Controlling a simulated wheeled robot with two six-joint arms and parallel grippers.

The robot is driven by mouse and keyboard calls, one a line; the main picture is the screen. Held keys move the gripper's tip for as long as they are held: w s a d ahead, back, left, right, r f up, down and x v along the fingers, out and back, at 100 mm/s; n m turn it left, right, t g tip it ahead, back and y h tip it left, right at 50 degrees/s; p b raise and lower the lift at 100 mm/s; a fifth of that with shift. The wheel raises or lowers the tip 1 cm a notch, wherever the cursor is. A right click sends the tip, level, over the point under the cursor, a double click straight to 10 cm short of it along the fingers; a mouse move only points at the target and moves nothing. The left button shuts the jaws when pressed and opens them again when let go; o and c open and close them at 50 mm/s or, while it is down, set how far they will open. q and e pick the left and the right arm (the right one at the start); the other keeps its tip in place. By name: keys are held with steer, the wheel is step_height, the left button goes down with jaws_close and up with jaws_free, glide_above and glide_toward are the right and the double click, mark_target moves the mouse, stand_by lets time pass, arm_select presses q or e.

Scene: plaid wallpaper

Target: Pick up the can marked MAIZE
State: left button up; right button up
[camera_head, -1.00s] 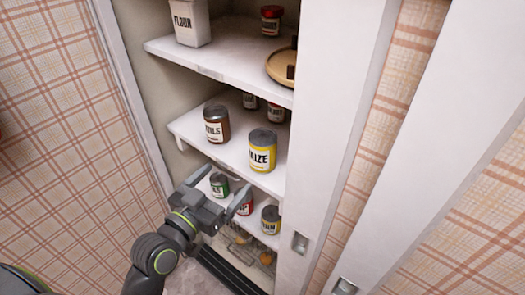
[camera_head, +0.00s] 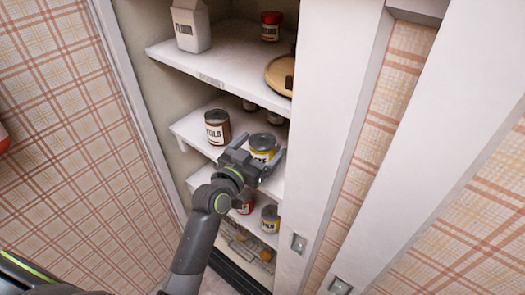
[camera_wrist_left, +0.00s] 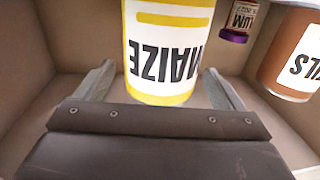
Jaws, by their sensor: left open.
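The yellow can marked MAIZE (camera_head: 263,143) stands on the middle shelf, with its lower front hidden behind my left gripper (camera_head: 260,149). In the left wrist view the MAIZE can (camera_wrist_left: 170,50) appears upside down, its label facing me. The two fingers of my left gripper (camera_wrist_left: 155,88) are spread wide, one toward each side of the can. The gap between them is empty near the palm. I cannot tell whether the fingertips reach past the can's front. My right gripper is not in view.
A brown can (camera_head: 217,127) stands left of the MAIZE can, and small jars (camera_head: 276,117) stand behind. The upper shelf (camera_head: 220,62) overhangs the middle one. A white door panel (camera_head: 325,120) borders the right. Cans (camera_head: 270,219) stand on the lower shelf.

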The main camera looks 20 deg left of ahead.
arm_select(q)
steer(key=shift+x, duration=0.8)
steer(key=c, duration=1.3)
